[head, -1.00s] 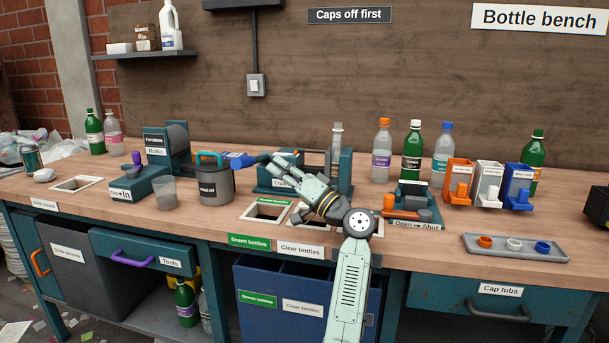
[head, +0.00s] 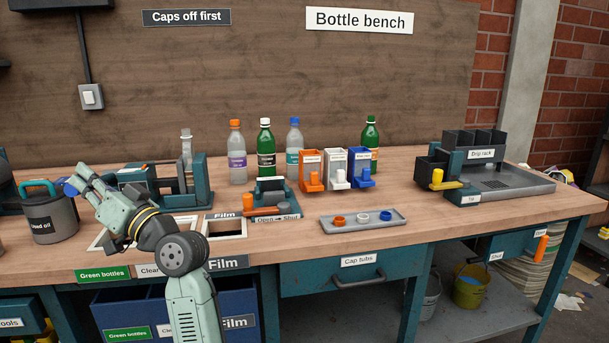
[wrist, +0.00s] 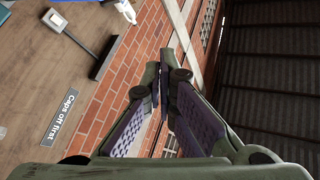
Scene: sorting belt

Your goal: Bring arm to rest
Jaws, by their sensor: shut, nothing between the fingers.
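My gripper (head: 82,180) is over the left part of the bench in the head view, pointing up and to the left, close to the used oil can (head: 52,215). I cannot tell whether it touches the can. In the wrist view my gripper (wrist: 161,82) has its fingertips together with nothing between them. Behind the fingers are the brick wall (wrist: 130,65), the ceiling (wrist: 265,60) and the tilted "Caps off first" sign (wrist: 61,117). My forearm covers part of the bench front and the bins below.
The wooden bench top (head: 440,215) is bare at front right. Several bottles stand behind the orange, white and blue cap holders. A grey tray (head: 345,226) holds three caps. An open-shut fixture (head: 272,200) stands right of my arm. A drip rack (head: 490,170) is far right.

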